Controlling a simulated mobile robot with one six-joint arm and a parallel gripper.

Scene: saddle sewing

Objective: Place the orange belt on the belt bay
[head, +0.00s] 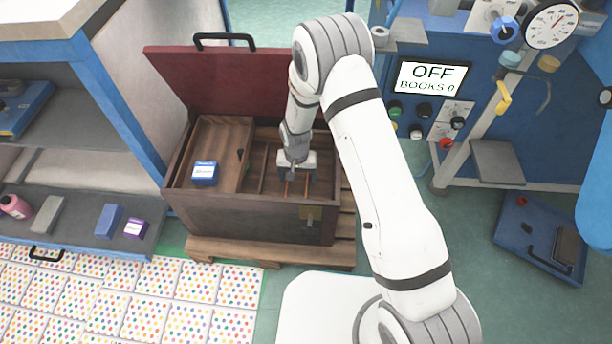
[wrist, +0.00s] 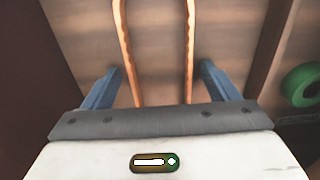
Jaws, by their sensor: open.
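My gripper (wrist: 160,85) reaches down into the open wooden chest (head: 240,207). It is open, with one blue finger on each side of an orange belt (wrist: 190,50). The belt is a thin loop with two long strands between the fingers, and its lower end is hidden behind the gripper body. In the head view the belt (head: 306,187) shows as thin orange strips in the right compartment below my gripper (head: 296,180). Whether the fingers touch the belt cannot be told. I cannot identify the belt bay in these views.
The chest's red lid (head: 225,85) stands open behind my arm. A blue box (head: 205,173) sits in the chest's left part. A green ring (wrist: 300,86) lies right of the gripper. A blue machine with an OFF screen (head: 431,78) stands right; shelves (head: 75,205) stand left.

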